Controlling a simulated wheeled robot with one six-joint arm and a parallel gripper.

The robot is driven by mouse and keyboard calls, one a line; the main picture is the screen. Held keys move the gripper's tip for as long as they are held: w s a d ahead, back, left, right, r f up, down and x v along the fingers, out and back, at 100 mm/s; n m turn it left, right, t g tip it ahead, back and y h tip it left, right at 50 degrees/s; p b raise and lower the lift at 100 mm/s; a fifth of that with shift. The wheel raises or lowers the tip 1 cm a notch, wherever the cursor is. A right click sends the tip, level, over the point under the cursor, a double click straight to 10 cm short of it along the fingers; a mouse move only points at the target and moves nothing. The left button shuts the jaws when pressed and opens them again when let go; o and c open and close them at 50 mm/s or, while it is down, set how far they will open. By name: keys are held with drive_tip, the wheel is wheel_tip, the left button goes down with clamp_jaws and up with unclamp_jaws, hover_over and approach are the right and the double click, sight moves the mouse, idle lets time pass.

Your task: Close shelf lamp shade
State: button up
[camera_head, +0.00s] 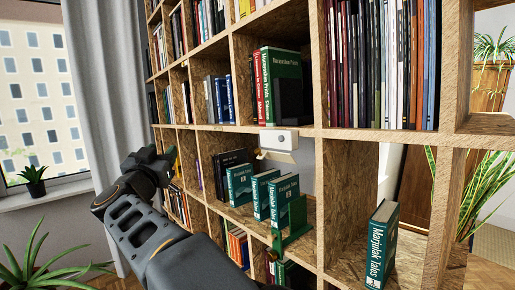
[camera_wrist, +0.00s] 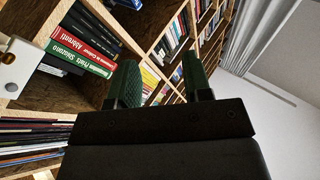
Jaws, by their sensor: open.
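The shelf lamp (camera_head: 278,139) is a small white box with a dark round spot, fixed at the front edge of a shelf board, right of centre in the head view. Part of the lamp also shows at the left edge of the wrist view (camera_wrist: 8,72). My gripper (camera_head: 168,160) is well to the left of the lamp, apart from it, in front of the left shelf columns. In the wrist view its two green fingers (camera_wrist: 160,82) stand apart with nothing between them.
The wooden bookwall (camera_head: 222,127) fills the scene. Green books (camera_head: 283,195) and a green bookend (camera_head: 293,226) stand in the compartment below the lamp. A single green book (camera_head: 382,243) stands further right. A grey curtain (camera_head: 105,80) and a plant (camera_head: 35,180) are at left.

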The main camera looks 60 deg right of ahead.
drive_tip(key=s+d+m+g+h, duration=0.2)
drive_tip(key=s+d+m+g, duration=0.35)
drive_tip(key=g, duration=0.45)
drive_tip(key=m+g+y, duration=0.3)
drive_tip(key=g+y, duration=0.1)
drive_tip(key=g, duration=0.3)
approach(258, 149)
drive_tip(key=shift+m+g, duration=0.25)
drive_tip(key=shift+g, duration=0.05)
drive_tip(key=p+x, duration=0.1)
drive_tip(key=x, duration=0.2)
drive_tip(key=p+x, duration=0.1)
drive_tip(key=x, duration=0.2)
drive_tip(key=p+x, duration=0.1)
drive_tip(key=x, duration=0.3)
drive_tip(key=shift+w+d+f, duration=0.1)
drive_tip(key=shift+w+f, duration=0.15)
drive_tip(key=shift+f, duration=0.15)
drive_tip(key=shift+f, duration=0.1)
drive_tip(key=c, duration=0.7)
